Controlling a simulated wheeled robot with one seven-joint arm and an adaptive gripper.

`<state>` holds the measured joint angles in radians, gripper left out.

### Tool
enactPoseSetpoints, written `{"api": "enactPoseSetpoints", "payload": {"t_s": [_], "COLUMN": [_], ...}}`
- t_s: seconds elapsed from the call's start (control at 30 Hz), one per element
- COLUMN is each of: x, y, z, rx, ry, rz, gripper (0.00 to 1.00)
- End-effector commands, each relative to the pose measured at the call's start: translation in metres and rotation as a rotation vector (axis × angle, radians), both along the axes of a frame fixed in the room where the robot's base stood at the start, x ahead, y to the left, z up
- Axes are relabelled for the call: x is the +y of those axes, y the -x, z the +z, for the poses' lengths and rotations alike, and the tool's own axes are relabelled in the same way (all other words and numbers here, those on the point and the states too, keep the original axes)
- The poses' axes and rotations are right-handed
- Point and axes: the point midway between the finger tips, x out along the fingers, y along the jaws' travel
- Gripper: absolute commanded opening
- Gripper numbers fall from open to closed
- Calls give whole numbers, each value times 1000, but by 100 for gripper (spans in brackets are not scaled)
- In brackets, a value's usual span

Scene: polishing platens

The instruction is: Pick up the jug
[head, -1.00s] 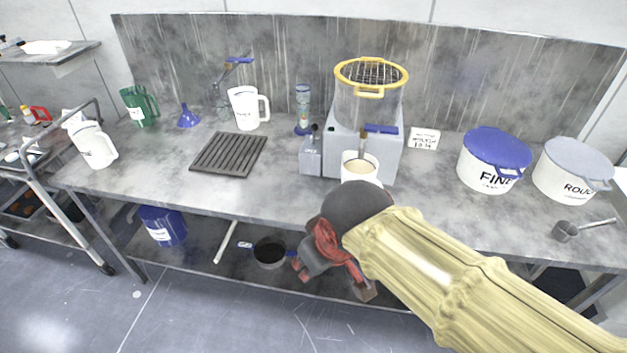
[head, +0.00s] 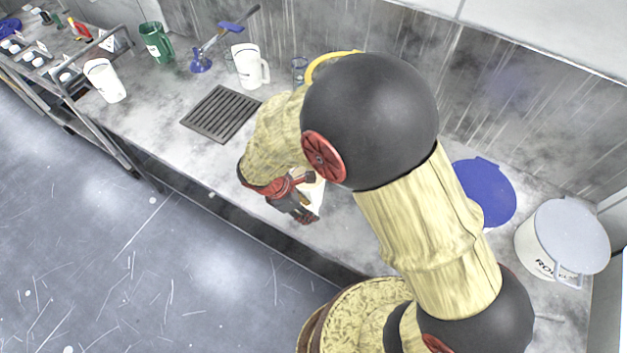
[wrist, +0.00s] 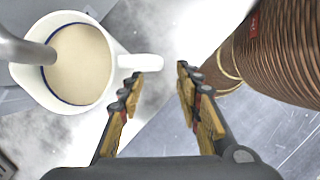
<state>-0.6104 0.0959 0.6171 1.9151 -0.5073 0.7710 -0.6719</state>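A white jug (wrist: 104,68) holding cream-coloured liquid stands on the bench at the upper left of the wrist view. Its handle (wrist: 142,63) points right, and a grey rod dips into it from the left. In the head view the jug (head: 314,190) is mostly hidden by my arm and gripper. My gripper (wrist: 158,84) is open and empty. Its fingertips are close to the handle's end; whether they touch it I cannot tell. My gripper also shows in the head view (head: 296,206), in front of the jug.
Another white jug (head: 247,70), a white jug at the left (head: 105,82) and a green jug (head: 157,44) stand along the bench. A dark grate (head: 222,113) lies between. Blue-lidded (head: 485,193) and grey-lidded (head: 545,245) buckets stand right. My arm hides the bench's middle.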

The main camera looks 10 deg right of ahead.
Motion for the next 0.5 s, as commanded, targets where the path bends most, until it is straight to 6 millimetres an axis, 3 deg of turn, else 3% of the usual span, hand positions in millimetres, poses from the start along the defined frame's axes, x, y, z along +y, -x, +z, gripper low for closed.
{"api": "enactPoseSetpoints", "payload": {"t_s": [0.5], "x": [-20], "y": [-4], "z": [-49], "rx": [4], "ry": [1], "rz": [-2], "gripper": [34]}}
